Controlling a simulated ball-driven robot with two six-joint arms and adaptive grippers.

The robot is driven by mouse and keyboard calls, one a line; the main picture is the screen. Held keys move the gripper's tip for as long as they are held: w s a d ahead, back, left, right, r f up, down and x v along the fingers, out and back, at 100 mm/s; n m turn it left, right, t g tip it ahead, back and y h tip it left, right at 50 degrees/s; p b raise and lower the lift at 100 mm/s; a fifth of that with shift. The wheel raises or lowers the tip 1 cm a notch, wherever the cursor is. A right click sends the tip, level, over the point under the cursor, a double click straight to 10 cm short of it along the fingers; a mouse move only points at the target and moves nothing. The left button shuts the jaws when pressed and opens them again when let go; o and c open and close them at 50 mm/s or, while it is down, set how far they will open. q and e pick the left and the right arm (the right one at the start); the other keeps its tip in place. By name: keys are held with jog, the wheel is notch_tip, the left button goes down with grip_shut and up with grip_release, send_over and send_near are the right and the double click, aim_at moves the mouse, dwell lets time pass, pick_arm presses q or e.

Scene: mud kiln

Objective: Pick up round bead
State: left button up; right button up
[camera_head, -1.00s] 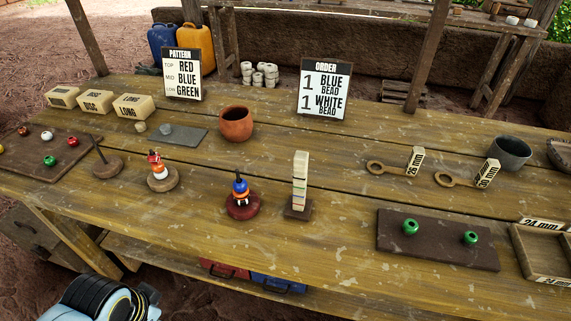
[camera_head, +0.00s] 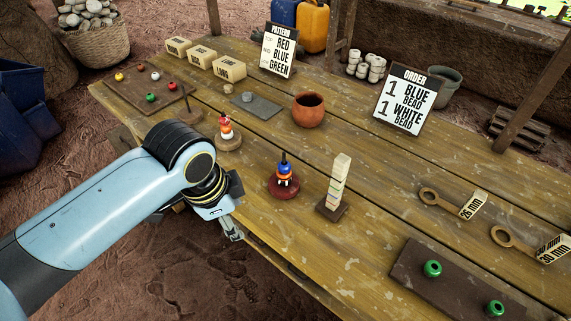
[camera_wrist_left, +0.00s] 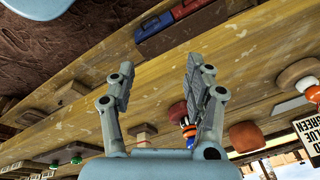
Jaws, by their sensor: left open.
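Several round beads lie on a dark board (camera_head: 135,85) at the far left: a yellow bead (camera_head: 119,76), a white bead (camera_head: 140,65), red beads (camera_head: 155,76) and a green bead (camera_head: 151,97). Two green beads (camera_head: 432,268) sit on another dark board (camera_head: 458,289) at front right. One bead stack (camera_head: 226,132) has a wooden base; another bead stack (camera_head: 284,171) has a dark red base. My left gripper (camera_head: 232,230) hangs beside the table's front edge, away from the beads. In the wrist view it is open and empty (camera_wrist_left: 160,70); its right finger partly hides a stack. My right gripper is out of view.
An empty peg (camera_head: 187,103) stands left of the stacks. The near front-middle tabletop is clear.

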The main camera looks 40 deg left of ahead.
pick_arm(q)
jog(key=w+r+m+g+h+p, duration=0.1)
jog(key=w+r+m, duration=0.55)
jog(key=m, duration=0.35)
jog(key=w+r+m+h+p, duration=0.1)
jog(key=w+r+m, duration=0.4)
jog(key=r+m, duration=0.45)
jog(key=m, duration=0.1)
send_over(286, 175)
jog(key=a, duration=0.2)
jog(key=f, duration=0.6)
jog(key=shift+s+d+f, duration=0.1)
jog(key=shift+s+d, duration=0.1)
jog(key=shift+s, duration=0.15)
jog(key=x, duration=0.5)
jog(key=shift+w+a+f, duration=0.1)
jog(key=shift+f, duration=0.05)
jog(key=c, duration=0.9)
